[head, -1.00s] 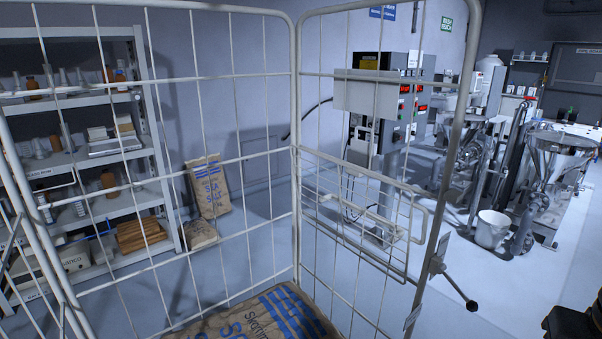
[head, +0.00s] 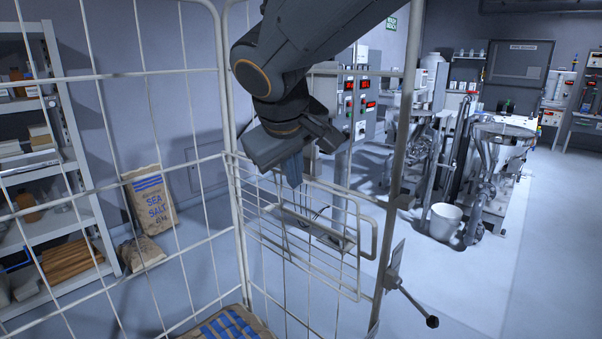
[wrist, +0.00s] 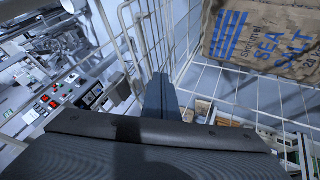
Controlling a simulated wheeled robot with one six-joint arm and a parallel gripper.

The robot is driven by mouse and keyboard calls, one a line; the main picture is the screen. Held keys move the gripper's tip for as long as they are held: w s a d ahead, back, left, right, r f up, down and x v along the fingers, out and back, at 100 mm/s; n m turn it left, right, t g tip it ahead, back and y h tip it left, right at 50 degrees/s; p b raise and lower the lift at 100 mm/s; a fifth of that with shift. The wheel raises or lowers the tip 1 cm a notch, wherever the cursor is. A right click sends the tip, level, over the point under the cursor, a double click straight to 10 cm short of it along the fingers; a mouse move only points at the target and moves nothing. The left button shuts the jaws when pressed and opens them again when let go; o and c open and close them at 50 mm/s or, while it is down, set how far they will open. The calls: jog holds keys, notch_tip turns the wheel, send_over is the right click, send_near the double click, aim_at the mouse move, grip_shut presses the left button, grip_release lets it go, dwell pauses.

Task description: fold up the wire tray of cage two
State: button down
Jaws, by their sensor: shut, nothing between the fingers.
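The wire tray (head: 300,250) is a pale wire grid on the right-hand side panel of the cage (head: 222,120). It hangs low on that panel, with a rounded wire loop at its right end. I cannot tell its exact tilt. My gripper (head: 293,183) is shut and empty, pointing down at the tray's upper edge near the cage's corner post. I cannot tell whether it touches the wires. In the wrist view the shut fingers (wrist: 160,95) are close to pale wire bars. My arm hides part of the cage's upper panel.
A salt sack (head: 230,325) lies low inside the cage. A lever with a black knob (head: 432,321) sticks out from the cage's right post. More sacks (head: 150,197) lean at the wall by a shelf (head: 45,190). A white bucket (head: 445,221) stands on open floor at right.

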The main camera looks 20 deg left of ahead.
jog(key=w+a+f+p, duration=0.2)
jog(key=w+f+p, duration=0.2)
jog(key=w, duration=0.5)
jog(key=shift+w+a+f+n, duration=0.3)
jog(key=shift+w, duration=0.05)
dwell(0.4)
